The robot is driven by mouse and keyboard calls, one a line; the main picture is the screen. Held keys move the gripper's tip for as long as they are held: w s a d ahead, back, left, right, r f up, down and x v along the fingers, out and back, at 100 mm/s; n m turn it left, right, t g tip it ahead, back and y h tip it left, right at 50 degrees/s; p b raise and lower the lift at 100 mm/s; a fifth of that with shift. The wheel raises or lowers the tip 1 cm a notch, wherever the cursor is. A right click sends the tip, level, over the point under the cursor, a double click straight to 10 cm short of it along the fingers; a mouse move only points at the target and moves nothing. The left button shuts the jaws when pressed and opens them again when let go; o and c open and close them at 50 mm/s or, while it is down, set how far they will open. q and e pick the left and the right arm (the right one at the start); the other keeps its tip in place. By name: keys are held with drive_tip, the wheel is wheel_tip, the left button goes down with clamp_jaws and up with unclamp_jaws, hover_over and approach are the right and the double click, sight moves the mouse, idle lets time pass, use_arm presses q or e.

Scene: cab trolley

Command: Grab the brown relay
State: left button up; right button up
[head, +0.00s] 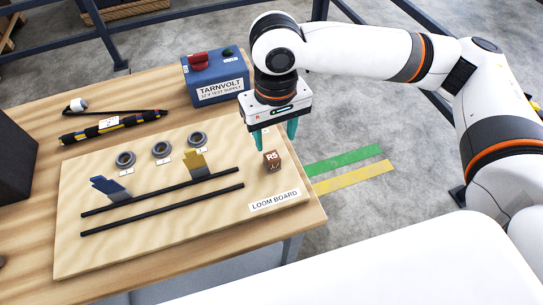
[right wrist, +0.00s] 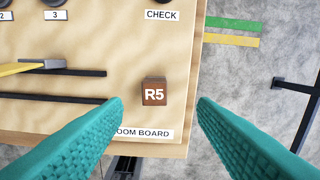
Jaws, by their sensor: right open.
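The brown relay (head: 272,160) is a small cube marked R5 standing on the right part of the loom board (head: 80,254). In the right wrist view the relay (right wrist: 154,92) shows from above, beyond the fingertips and between their lines, nearer the left finger. My right gripper (head: 275,144) has teal fingers and is above the relay, pointing down. In the right wrist view its two fingers (right wrist: 160,103) are wide apart with nothing between them. I cannot tell the exact height left between fingertips and relay. My left gripper is not in view.
A blue test supply box (head: 214,80) stands behind the board. The board carries several grey rings (head: 162,149), blue and yellow connectors (head: 197,165) and two black rails (head: 163,209). A wrapped cable bundle (head: 112,126) lies at back left. The table edge is close right of the relay.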

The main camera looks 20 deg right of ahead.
sight(271, 155)
drive_tip(key=shift+f, duration=0.7)
drive_tip(key=shift+w+f, duration=0.15)
drive_tip(key=shift+f, duration=0.15)
drive_tip(key=shift+a+f, duration=0.1)
drive_tip(key=shift+f, duration=0.2)
drive_tip(key=f, duration=0.4)
drive_tip(key=shift+a+f, duration=0.2)
drive_tip(key=shift+a, duration=0.05)
drive_tip(key=shift+f, duration=0.2)
drive_tip(key=shift+c, duration=0.5)
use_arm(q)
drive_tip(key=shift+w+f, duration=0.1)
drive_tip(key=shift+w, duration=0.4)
use_arm(e)
drive_tip(key=c, duration=0.9)
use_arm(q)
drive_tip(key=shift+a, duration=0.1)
use_arm(e)
drive_tip(key=shift+c, duration=0.2)
